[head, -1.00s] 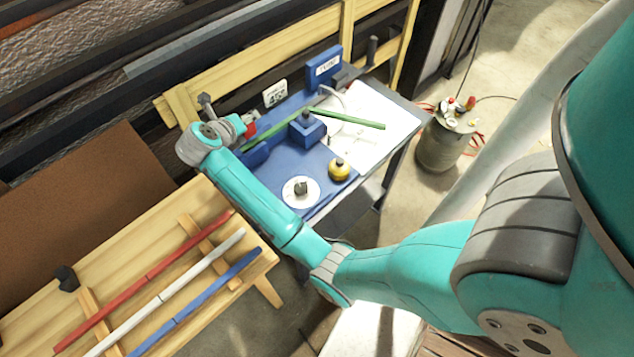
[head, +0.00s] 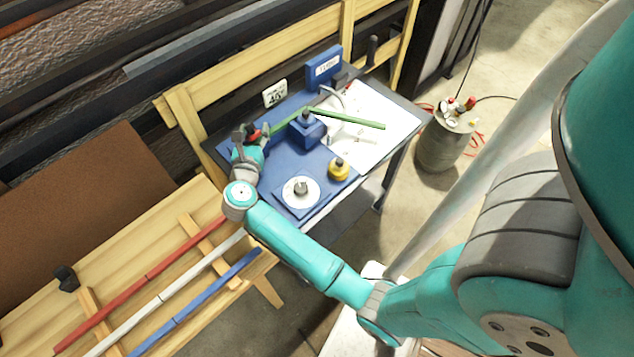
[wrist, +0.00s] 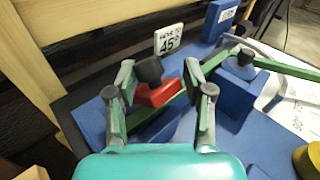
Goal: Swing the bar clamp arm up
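The bar clamp arm (wrist: 158,96) is a short red piece with a black knob (wrist: 149,69) at its end. It sits between my gripper's fingers in the wrist view. In the head view only a bit of red shows by the fingers. My gripper (wrist: 157,78) is open, one finger on each side of the clamp arm; I cannot tell whether either touches it. In the head view my gripper (head: 250,136) is over the left end of the blue fixture. A bent green lath (head: 350,119) runs past the clamp and a blue block (head: 306,131).
A yellow knob (head: 339,169) and a white disc (head: 301,194) stand on the front of the fixture. A sign reading 45° (head: 275,93) stands behind. Red, white and blue laths (head: 190,305) lie on a wooden bench at left. A metal canister (head: 441,145) stands right.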

